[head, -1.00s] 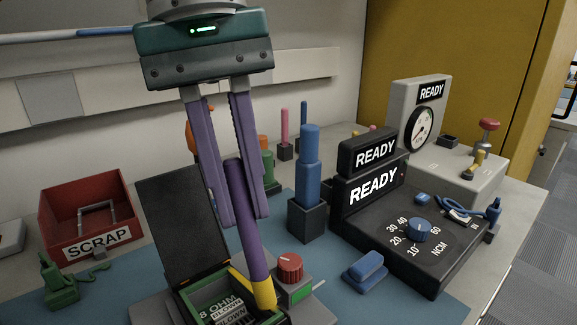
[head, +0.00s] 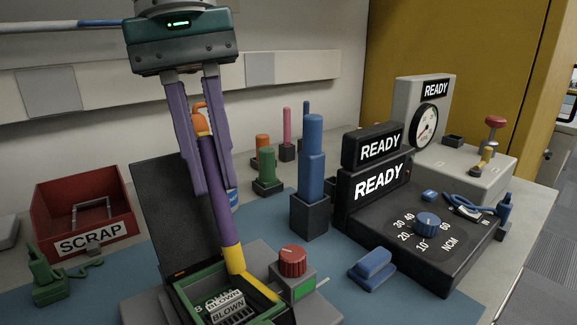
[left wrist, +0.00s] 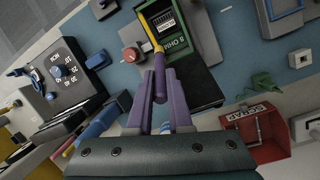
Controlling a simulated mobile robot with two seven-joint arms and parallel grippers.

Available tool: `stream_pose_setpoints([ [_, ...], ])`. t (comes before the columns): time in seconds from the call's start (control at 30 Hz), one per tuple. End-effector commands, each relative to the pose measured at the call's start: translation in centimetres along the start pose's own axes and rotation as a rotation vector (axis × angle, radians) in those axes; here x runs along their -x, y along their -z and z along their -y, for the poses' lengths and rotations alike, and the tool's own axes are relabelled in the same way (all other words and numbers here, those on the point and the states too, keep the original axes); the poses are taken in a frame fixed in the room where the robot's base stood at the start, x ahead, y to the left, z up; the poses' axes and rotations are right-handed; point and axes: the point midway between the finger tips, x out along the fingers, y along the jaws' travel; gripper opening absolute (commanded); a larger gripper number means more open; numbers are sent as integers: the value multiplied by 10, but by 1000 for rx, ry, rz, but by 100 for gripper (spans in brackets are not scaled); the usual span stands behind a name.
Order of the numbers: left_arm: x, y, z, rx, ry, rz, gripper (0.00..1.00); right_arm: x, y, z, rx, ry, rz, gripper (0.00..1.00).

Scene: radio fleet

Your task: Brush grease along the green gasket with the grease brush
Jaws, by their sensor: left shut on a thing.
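The grease brush has a purple handle (head: 217,195) and a yellow lower end (head: 232,260). My left gripper (head: 211,192) is shut on the handle, with the brush tilted and its yellow end down. That end is at the far right part of the green gasket (head: 183,299), which rims the open radio case. A yellow strip (head: 262,287) lies along the gasket's right side, running nearer from the brush end. The left wrist view shows the handle (left wrist: 160,80) between my fingers. Bristle contact is too small to tell. My right gripper is out of view.
The case's dark lid (head: 165,215) stands open behind the brush. A red knob (head: 292,262) is close on the right. A red scrap bin (head: 85,205) stands left, a blue post (head: 313,165) and black READY unit (head: 400,240) right. Blue mat (head: 340,300) lies bare in front.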

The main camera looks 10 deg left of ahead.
Motion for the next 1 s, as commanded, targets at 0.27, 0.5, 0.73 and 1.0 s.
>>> stream_pose_setpoints([
  [0.27,0,6,2,-1,0,0,0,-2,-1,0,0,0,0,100],
  [0.5,4,6,2,-1,-1,0,0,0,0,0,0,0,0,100],
  [0.73,28,7,2,-1,-1,0,0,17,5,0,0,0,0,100],
  [1.0,57,10,2,-1,-2,1,0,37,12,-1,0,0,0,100],
])
